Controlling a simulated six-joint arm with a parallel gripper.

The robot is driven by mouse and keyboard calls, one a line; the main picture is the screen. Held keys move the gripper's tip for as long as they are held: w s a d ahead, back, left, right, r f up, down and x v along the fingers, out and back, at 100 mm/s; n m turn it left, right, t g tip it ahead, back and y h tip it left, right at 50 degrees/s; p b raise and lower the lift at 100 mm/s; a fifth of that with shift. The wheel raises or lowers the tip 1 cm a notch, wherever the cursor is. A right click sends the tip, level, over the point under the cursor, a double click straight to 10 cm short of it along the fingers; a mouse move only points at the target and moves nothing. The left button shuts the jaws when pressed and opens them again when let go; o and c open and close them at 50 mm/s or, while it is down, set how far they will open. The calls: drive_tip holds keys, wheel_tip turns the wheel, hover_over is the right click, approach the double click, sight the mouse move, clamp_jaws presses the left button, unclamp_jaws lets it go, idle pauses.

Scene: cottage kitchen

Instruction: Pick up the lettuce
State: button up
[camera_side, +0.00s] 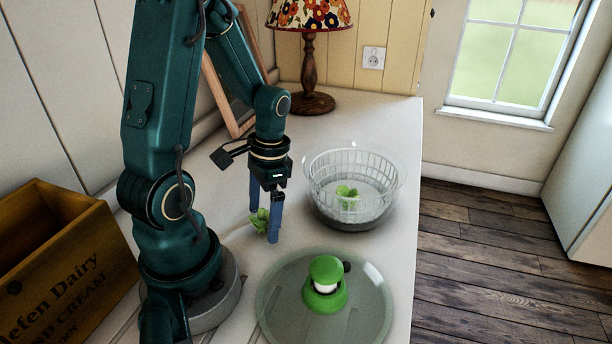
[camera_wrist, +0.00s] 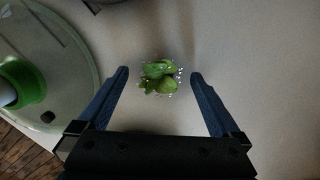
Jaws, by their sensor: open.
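A small green lettuce (camera_side: 260,220) lies on the white counter, partly behind the fingers of my gripper (camera_side: 264,226) in the side view. In the wrist view the lettuce (camera_wrist: 159,77) is centred a little ahead of the fingertips, with glints around it like water drops. My gripper (camera_wrist: 160,76) is open, with one blue finger on each side of the lettuce and a clear gap to both. It points down at the counter. Another piece of green lettuce (camera_side: 347,195) sits inside the clear salad spinner bowl with its white basket (camera_side: 330,167).
The spinner's clear lid (camera_side: 280,305) with a green knob (camera_side: 324,285) lies on the counter in front. A wooden crate (camera_side: 75,270) stands at left. A lamp (camera_side: 309,60) and a wooden frame (camera_side: 215,90) stand at the back. The counter's right edge drops to the floor.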

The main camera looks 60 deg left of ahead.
drive_tip(key=shift+c, duration=0.3)
drive_tip(key=c, duration=0.8)
drive_tip(key=shift+o, duration=0.2)
